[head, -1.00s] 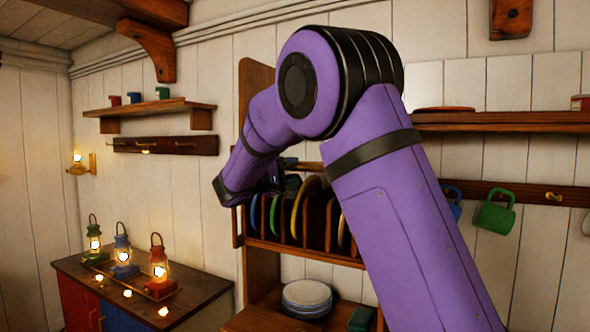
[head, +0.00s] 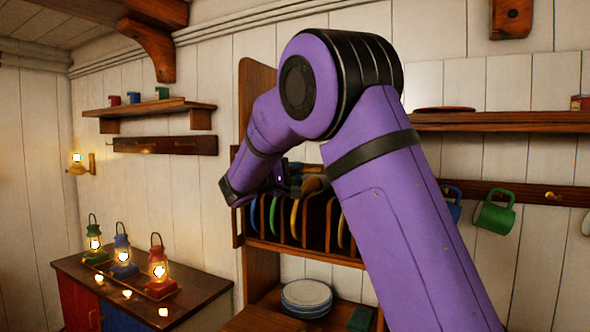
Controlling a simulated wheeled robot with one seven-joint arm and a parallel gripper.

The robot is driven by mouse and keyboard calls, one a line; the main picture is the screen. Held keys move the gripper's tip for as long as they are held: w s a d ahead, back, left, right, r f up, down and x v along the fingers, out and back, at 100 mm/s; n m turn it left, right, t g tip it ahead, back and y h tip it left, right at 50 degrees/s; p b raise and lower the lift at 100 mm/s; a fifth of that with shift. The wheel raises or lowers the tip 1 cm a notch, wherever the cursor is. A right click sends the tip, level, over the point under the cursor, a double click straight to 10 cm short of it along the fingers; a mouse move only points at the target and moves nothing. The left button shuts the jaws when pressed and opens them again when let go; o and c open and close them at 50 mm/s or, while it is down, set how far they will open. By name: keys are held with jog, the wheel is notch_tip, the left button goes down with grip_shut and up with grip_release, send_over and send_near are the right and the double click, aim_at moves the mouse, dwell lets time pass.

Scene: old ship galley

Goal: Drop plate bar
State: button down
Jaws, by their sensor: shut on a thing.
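The wooden plate rack (head: 262,245) hangs on the wall behind my arm. Plates stand upright in its slots: a blue one (head: 254,216), a green one (head: 273,214), a yellow one (head: 294,220) and another yellow one (head: 342,230) partly behind my arm. My gripper (head: 298,182) is at the upper front of the rack, above the plates. It is shut on a brown piece that looks like the plate bar (head: 316,184). The bar is mostly hidden by my gripper and arm, so its full position cannot be told.
Stacked plates (head: 307,297) and a dark green box (head: 360,318) sit on the counter below the rack. A green mug (head: 495,212) hangs at right under a shelf (head: 500,122). Lit lanterns (head: 122,255) stand on a cabinet at left. The space between cabinet and rack is clear.

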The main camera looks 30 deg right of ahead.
notch_tip(320, 180, down, 22)
jog(key=shift+f, duration=0.25)
jog(key=shift+s, duration=0.1)
jog(key=c, duration=1.1)
grip_release()
jog(key=shift+f, duration=0.1)
jog(key=shift+c, duration=0.2)
jog(key=v, duration=1)
jog(key=shift+a, duration=0.4)
